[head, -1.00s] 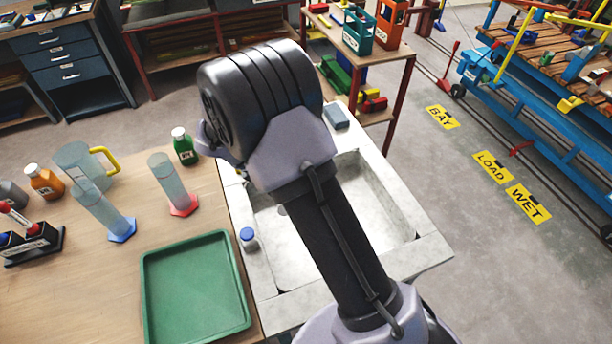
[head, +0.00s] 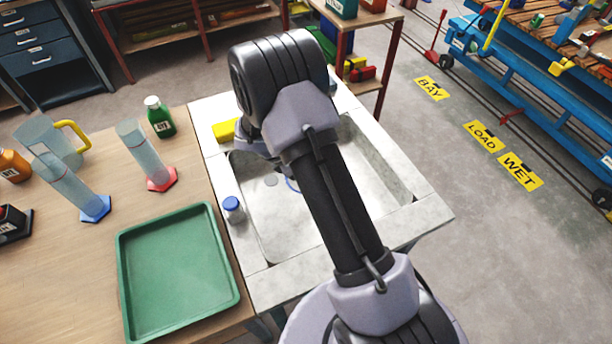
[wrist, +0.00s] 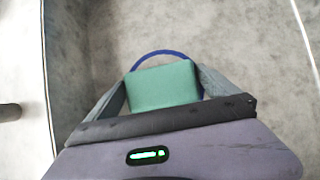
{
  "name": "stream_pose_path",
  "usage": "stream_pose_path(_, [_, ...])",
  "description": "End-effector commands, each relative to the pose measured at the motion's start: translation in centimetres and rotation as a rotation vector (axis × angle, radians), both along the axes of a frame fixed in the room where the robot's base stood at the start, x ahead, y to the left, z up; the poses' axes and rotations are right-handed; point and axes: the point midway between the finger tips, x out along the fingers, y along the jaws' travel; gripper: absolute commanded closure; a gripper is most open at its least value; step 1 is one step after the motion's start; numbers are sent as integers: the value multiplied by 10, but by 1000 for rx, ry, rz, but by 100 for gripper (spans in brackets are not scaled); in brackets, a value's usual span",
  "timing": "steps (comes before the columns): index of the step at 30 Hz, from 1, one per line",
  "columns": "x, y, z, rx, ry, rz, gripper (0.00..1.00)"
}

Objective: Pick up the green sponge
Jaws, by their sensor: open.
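The green sponge (wrist: 163,86) shows in the wrist view as a pale green block in the sink. My gripper (wrist: 163,80) is open, with one grey finger on each side of the sponge. I cannot tell whether either finger touches it. The dark palm edge hides the sponge's near end. In the head view my own arm hides the gripper and the sponge.
The grey sink (head: 290,225) has raised walls; one wall (wrist: 66,70) runs along the left in the wrist view. A blue ring (wrist: 155,53) curves just beyond the sponge.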

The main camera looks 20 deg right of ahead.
Motion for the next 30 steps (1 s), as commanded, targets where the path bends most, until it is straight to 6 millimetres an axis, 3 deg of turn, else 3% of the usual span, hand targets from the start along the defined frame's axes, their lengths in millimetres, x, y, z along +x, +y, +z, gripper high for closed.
stream_pose_path(3, [0,0,1,0,1,-1,2])
stream_pose_path(11, [0,1,2,0,1,-1,53])
stream_pose_path(19, [0,1,6,0,0,0,54])
stream_pose_path(26, [0,1,41,0,-1,-2,54])
stream_pose_path(30, [-22,16,42,0,3,3,54])
